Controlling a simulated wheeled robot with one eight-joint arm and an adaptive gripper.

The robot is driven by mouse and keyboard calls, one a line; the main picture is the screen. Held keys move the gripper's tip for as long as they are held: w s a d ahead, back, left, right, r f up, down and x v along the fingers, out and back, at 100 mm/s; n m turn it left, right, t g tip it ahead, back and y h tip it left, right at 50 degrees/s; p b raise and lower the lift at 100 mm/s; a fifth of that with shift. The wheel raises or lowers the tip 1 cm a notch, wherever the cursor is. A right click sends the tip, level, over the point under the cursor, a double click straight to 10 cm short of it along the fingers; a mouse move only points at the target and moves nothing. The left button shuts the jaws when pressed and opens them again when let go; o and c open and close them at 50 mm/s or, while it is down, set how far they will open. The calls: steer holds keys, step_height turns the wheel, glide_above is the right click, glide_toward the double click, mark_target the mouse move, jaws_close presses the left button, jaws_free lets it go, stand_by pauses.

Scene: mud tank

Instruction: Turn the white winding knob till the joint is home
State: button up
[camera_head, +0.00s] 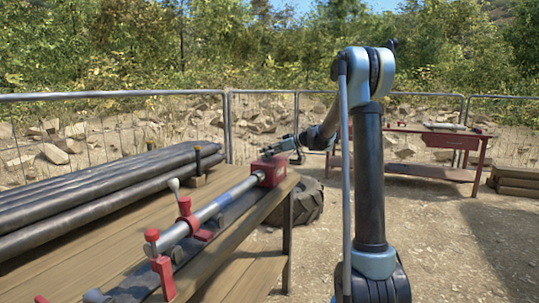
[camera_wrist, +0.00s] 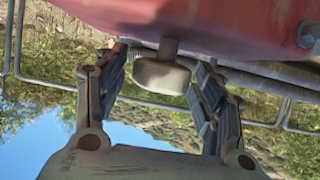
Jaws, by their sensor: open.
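The white winding knob (camera_wrist: 161,76) sits on a short stem at the edge of a red housing (camera_wrist: 210,20) in the wrist view. My gripper (camera_wrist: 161,62) is open, with one dark-padded finger on each side of the knob. A gap shows between each finger and the knob, so the fingers do not visibly grip it. In the head view my gripper (camera_head: 283,147) is at the red housing (camera_head: 268,171) at the far end of the bench. The knob cannot be made out there. A metal rod (camera_head: 225,202) runs from the housing toward the near red clamps.
Red clamps (camera_head: 187,211) with a pale-tipped lever stand along the wooden bench (camera_head: 110,232). Dark pipes (camera_head: 100,194) are stacked on the left. A tyre (camera_head: 307,201) lies behind the bench. A red table (camera_head: 430,150) stands at the back right, before a wire fence.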

steer(key=c, duration=1)
steer(key=shift+c, duration=0.2)
